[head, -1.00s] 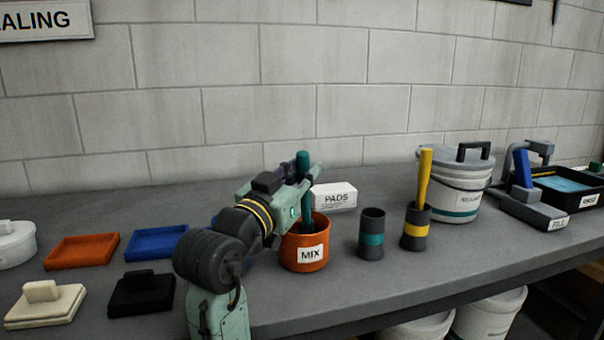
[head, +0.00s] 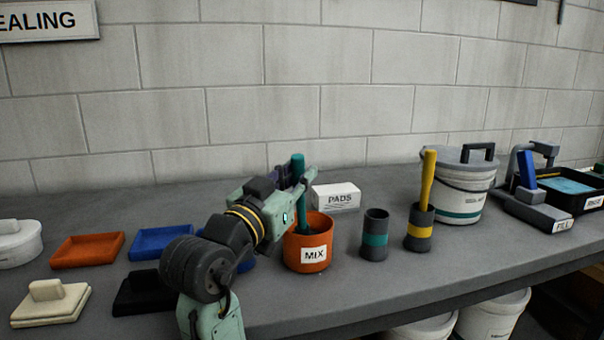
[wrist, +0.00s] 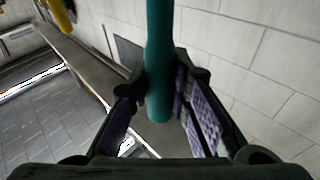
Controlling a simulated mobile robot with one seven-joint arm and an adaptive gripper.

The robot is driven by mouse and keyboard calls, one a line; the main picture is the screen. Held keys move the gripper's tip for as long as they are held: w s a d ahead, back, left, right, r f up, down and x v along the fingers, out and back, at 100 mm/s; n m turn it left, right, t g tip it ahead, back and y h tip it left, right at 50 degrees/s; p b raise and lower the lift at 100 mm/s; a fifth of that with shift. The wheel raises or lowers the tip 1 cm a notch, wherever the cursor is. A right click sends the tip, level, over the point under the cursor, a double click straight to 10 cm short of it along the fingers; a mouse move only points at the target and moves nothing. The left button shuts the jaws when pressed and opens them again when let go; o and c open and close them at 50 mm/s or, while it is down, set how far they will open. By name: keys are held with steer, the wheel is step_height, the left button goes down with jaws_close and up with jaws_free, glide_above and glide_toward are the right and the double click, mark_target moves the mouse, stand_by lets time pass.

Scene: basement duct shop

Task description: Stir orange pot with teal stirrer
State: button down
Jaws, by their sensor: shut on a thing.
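The orange pot (head: 308,257) with a MIX label stands on the grey bench in the middle of the head view. The teal stirrer (head: 299,170) stands nearly upright with its lower end inside the pot. My gripper (head: 300,184) is shut on the stirrer above the pot's rim. In the wrist view, the stirrer (wrist: 159,60) runs between the two fingers of my gripper (wrist: 163,88). The stirrer's lower tip and the pot's contents are hidden. The dark holder with a teal band (head: 375,236) stands empty to the right of the pot.
A dark holder with a yellow band (head: 419,230) holds a yellow stirrer (head: 428,176). A white PADS box (head: 336,197) lies behind the pot. A lidded bucket (head: 461,193) stands at right. Orange (head: 87,251) and blue (head: 160,243) trays lie at left.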

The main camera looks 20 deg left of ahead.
steer(key=shift+w+d, duration=0.3)
steer(key=shift+d, duration=0.1)
steer(key=shift+s+r+p, duration=0.3)
steer(key=shift+r+p, duration=0.8)
steer(key=shift+r, duration=0.25)
steer(key=shift+s+r+p, duration=0.25)
steer(key=shift+r+p, duration=0.8)
steer(key=shift+r, duration=0.3)
steer(key=shift+s+r+p, duration=0.3)
steer(key=shift+r+p, duration=0.8)
steer(key=shift+r, duration=0.25)
